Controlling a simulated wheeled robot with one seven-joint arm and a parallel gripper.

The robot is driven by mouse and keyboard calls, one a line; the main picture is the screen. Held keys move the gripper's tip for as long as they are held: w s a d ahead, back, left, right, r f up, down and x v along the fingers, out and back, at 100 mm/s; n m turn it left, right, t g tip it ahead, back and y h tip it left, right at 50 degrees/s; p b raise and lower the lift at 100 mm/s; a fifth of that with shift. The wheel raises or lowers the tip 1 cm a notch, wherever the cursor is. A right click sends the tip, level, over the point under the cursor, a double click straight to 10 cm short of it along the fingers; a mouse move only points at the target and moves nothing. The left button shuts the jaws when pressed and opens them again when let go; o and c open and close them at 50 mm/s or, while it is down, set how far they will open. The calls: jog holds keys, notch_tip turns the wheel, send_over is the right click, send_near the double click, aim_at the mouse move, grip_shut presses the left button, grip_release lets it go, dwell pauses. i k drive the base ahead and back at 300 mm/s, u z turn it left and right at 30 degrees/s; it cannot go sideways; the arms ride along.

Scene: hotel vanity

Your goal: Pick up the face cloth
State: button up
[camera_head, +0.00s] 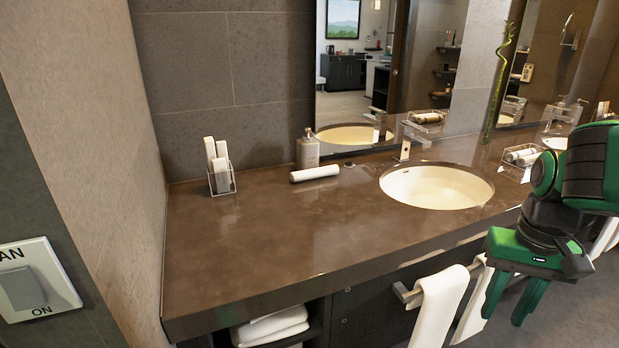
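A small white rolled cloth (314,173), which looks like the face cloth, lies on the brown vanity counter (260,245) near the back wall. It lies lengthwise, left of the sink and just in front of a soap bottle. My gripper (503,318) is at the lower right, in front of the counter edge and well away from the roll. Its two green fingers point down and stand apart, with nothing visibly held between them.
A clear holder with white items (221,168) stands left of the roll; the soap bottle (308,150) is behind it. The sink (436,186) and faucet (405,149) are to the right. White towels (438,305) hang below the counter front. The counter's front left is clear.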

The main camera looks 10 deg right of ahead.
aim_at(298, 176)
jog(key=u, duration=0.1)
jog(key=i, duration=1)
jog(key=z, duration=0.1)
